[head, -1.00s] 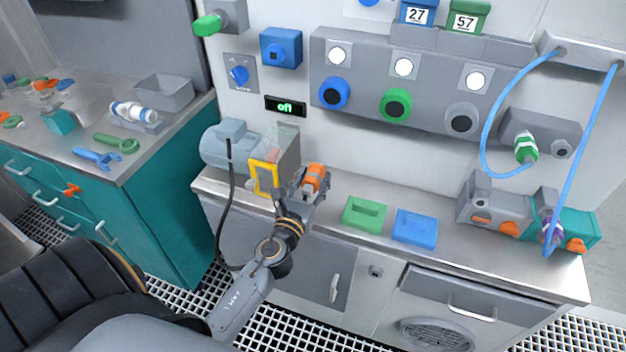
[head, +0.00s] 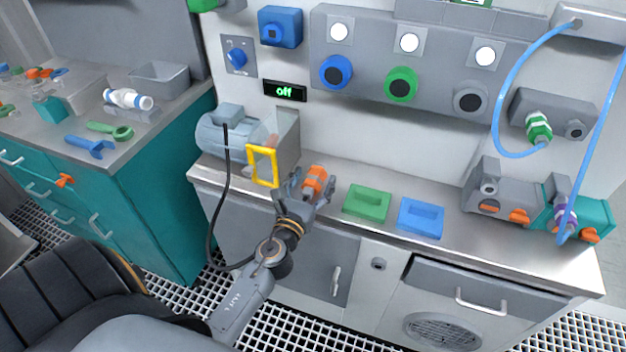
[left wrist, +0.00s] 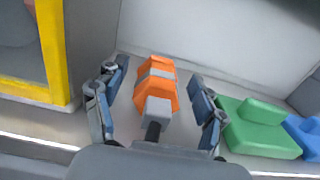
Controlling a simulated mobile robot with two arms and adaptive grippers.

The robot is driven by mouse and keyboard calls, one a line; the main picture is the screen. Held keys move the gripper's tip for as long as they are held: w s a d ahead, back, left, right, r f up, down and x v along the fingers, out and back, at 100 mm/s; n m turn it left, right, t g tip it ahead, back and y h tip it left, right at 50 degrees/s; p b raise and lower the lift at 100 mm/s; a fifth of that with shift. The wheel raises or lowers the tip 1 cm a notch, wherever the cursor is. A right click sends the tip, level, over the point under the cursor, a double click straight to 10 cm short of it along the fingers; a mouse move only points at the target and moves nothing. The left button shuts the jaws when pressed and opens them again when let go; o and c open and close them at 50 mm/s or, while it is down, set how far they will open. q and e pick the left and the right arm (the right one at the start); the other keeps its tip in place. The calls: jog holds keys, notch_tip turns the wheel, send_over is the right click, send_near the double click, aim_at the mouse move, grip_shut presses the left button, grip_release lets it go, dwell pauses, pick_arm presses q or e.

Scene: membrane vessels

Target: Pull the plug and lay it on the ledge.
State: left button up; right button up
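The orange plug (head: 314,181) with a grey band is at the ledge (head: 340,172), right of the yellow frame. In the left wrist view the plug (left wrist: 156,85) sits between the fingers, with a grey end and a short black piece towards me. My left gripper (head: 308,190) is open around it; in the left wrist view (left wrist: 156,98) gaps show on both sides. The plug seems to rest on the ledge; its underside is hidden. A black cable (head: 212,215) hangs from the grey motor and passes behind my left arm. My right gripper is not in view.
The yellow frame (head: 250,167) stands close left of the gripper, by the motor (head: 223,135). A green block (head: 367,203) and a blue block (head: 421,218) lie to the right. The panel above has blue, green and grey sockets (head: 471,97).

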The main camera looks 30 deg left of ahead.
pick_arm(q)
jog(key=shift+s, duration=0.2)
jog(key=v, duration=1.1)
jog(key=shift+s, duration=0.3)
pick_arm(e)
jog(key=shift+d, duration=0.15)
pick_arm(q)
jog(key=shift+d, duration=0.1)
